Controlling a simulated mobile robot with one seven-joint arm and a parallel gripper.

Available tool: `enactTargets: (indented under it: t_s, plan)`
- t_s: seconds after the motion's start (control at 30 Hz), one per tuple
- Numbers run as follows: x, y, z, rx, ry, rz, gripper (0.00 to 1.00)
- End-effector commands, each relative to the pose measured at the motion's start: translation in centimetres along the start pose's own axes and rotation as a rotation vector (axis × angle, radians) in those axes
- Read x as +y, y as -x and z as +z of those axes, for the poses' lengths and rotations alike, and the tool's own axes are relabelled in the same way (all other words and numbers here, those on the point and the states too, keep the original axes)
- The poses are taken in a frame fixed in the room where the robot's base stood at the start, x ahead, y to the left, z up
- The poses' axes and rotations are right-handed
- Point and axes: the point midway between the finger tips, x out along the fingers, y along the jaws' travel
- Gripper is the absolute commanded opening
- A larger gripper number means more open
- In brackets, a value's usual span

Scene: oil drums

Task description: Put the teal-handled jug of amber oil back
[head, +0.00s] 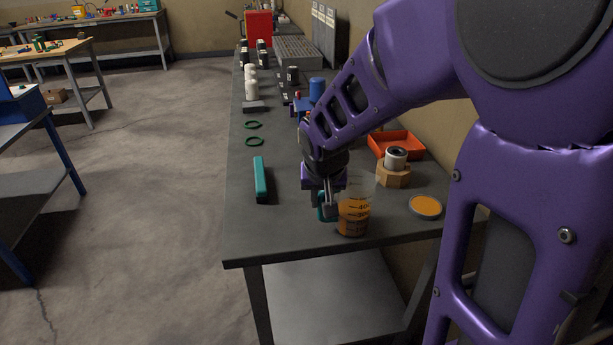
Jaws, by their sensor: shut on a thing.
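The jug of amber oil (354,216) is near the front edge of the grey workbench (245,215). It is clear with dark measuring marks, and amber oil fills its lower part. It looks upright; I cannot tell whether its base touches the bench. Its teal handle (321,210) is on the left side, partly hidden by my gripper. My gripper (327,205) reaches down from above and is shut on the handle. A round disc with an amber top (425,206) lies to the right of the jug.
A wooden block with a metal cylinder (396,160) and an orange tray (410,145) stand behind the jug. A teal bar (260,178) and green rings (254,142) lie to the left. Bottles line the bench farther back. The front left of the bench is clear.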

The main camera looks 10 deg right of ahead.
Motion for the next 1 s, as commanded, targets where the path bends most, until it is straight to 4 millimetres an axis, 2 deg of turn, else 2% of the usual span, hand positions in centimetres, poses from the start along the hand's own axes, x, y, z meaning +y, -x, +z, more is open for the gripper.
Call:
enactTargets:
  t_s: [0.3, 0.33, 0.5, 0.8, 1.0]
  plan:
    - [0.0, -0.2, 0.0, 0.003, 0.000, 0.000, 0.00]
    - [0.0, -0.2, 0.1, 0.001, 0.000, 0.000, 0.22]
    - [0.0, -0.1, 0.0, 0.001, -0.001, 0.000, 0.50]
    - [0.0, 0.0, 0.0, 0.001, -0.001, 0.000, 0.50]
    - [0.0, 1.5, -1.0, 0.002, -0.001, 0.000, 0.50]
